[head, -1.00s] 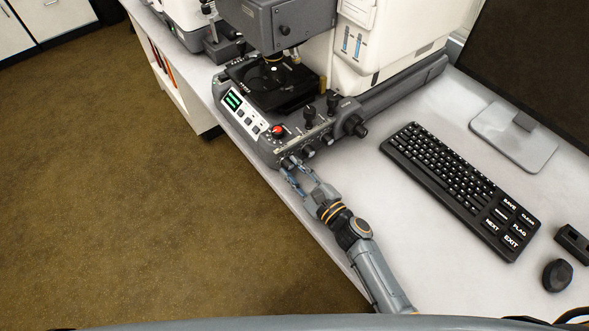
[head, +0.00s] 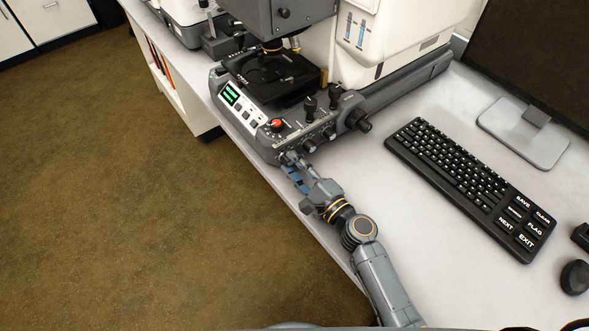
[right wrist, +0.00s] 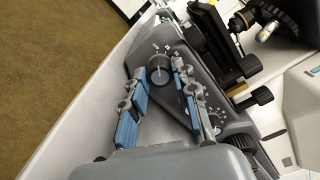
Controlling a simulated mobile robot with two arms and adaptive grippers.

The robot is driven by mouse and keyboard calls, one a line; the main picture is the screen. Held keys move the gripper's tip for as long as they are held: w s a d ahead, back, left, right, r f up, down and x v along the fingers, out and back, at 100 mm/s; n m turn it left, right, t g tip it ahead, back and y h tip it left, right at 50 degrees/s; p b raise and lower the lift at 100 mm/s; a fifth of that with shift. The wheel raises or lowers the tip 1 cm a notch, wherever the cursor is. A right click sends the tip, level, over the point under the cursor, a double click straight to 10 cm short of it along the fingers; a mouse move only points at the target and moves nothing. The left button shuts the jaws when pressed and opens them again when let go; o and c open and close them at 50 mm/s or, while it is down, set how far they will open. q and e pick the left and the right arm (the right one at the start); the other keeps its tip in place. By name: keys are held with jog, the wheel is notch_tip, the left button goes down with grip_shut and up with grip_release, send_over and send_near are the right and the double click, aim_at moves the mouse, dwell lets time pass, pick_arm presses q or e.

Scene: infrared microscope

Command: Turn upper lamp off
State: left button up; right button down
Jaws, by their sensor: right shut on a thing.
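The microscope (head: 262,120) has a dark grey base with a row of knobs on its front panel. My right gripper (head: 287,159) is at the near left end of that row, and its fingers are shut on the end knob (right wrist: 159,74). In the right wrist view the round knob sits between the two blue-padded fingertips of the gripper (right wrist: 161,70), with marks printed around it. In the head view the fingers mostly hide this knob. Which knob serves the upper lamp cannot be read. My left gripper is not in view.
A red knob (head: 277,125) and a small green display (head: 231,93) are on the control panel. Another front knob (head: 309,146) is close to the gripper's right. A keyboard (head: 465,185) lies right of my arm, with clear white table between. The table's edge runs just left of my arm.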

jog(key=shift+n, duration=0.4)
jog(key=c, duration=1)
grip_release()
jog(key=shift+s+d+f, duration=0.1)
jog(key=shift+s+d, duration=0.1)
jog(key=shift+s, duration=0.1)
jog(key=v, duration=1.1)
jog(key=shift+s+d, duration=0.1)
jog(key=shift+s, duration=0.05)
